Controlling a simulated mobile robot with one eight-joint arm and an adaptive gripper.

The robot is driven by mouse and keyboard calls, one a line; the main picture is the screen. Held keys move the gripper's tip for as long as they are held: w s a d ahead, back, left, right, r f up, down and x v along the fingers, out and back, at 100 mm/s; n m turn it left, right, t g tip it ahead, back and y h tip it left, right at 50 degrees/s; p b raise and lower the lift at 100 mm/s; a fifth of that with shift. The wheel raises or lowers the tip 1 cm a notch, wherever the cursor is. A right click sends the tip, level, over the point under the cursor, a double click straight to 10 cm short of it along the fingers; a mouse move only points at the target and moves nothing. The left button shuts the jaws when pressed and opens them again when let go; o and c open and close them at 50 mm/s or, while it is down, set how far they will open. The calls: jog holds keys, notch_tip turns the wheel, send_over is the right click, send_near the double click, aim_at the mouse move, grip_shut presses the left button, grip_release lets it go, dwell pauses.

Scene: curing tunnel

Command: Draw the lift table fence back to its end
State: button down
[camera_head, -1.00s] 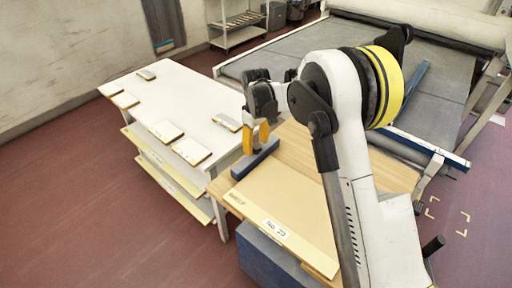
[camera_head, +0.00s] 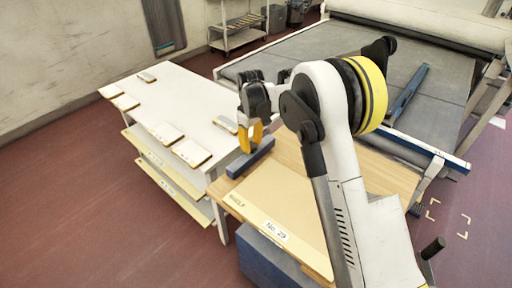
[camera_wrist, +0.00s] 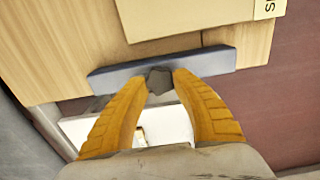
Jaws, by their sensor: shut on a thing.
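The lift table (camera_head: 290,155) has a wooden top. Its fence is a dark blue-grey bar (camera_head: 250,158) lying across the top near the edge beside the white table. In the wrist view the fence (camera_wrist: 112,78) runs across the picture, with a dark grey knob (camera_wrist: 159,81) at its middle. My gripper (camera_head: 250,138), with orange fingers, reaches down to the fence. In the wrist view its fingertips (camera_wrist: 160,82) are closed on the knob from both sides. The fence's underside is hidden.
A tan board (camera_head: 283,205) with a "No. 29" label lies on the lift table. A white table (camera_head: 185,95) with several small pads stands at left. A large conveyor bed (camera_head: 310,55) with a blue bar (camera_head: 408,92) lies behind. Red floor (camera_head: 70,190) is open at left.

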jog(key=shift+w+a, duration=0.65)
jog(key=shift+a, duration=0.1)
jog(key=c, duration=1.2)
grip_release()
jog(key=shift+c, duration=0.2)
jog(key=shift+o, duration=1.3)
jog(key=shift+w+f, duration=0.1)
notch_tip(320, 180, up, 12)
